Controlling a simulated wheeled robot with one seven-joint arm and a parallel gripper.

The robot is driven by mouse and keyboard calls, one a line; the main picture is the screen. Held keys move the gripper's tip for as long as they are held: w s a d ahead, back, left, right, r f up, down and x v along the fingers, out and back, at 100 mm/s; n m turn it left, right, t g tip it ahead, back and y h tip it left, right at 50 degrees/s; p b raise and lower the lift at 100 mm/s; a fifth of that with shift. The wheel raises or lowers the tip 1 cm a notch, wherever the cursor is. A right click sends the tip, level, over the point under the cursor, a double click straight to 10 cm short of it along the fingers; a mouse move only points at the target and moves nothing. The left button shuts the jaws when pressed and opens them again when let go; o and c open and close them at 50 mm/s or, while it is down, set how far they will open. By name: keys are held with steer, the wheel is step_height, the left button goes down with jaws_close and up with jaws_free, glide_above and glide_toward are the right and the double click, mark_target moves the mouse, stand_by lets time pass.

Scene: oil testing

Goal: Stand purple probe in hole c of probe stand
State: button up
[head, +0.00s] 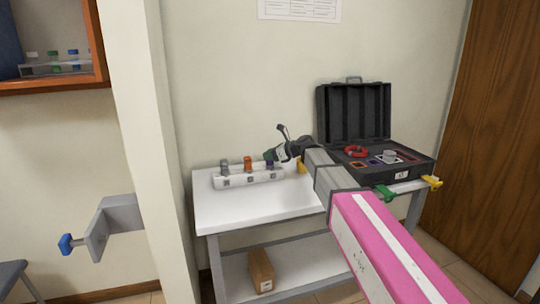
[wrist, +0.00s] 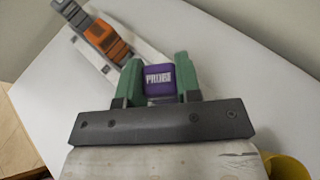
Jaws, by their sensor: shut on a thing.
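The probe stand (head: 238,182) is a long white block with square labels on its front, on the white table. A grey probe (head: 224,168) stands in its left place and an orange probe (head: 248,163) in the middle one. My gripper (head: 272,158) is over the stand's right end. In the wrist view its green fingers (wrist: 158,82) are shut on the purple probe (wrist: 158,78), one on each side of its head. A little purple shows below the gripper in the head view. The probe's lower end is hidden, so I cannot tell whether it is in the hole.
An open black case (head: 355,120) with a red ring (head: 356,151) and other items stands at the table's right. A yellow object (head: 301,167) is just right of the stand. A cardboard box (head: 261,270) is on the lower shelf. The table's front left (head: 225,215) is clear.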

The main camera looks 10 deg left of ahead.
steer(key=shift+f, duration=0.4)
steer(key=o, duration=0.7)
steer(key=shift+c, duration=0.2)
steer(key=v, duration=1.1)
steer(key=shift+d, duration=0.1)
stand_by(0.4)
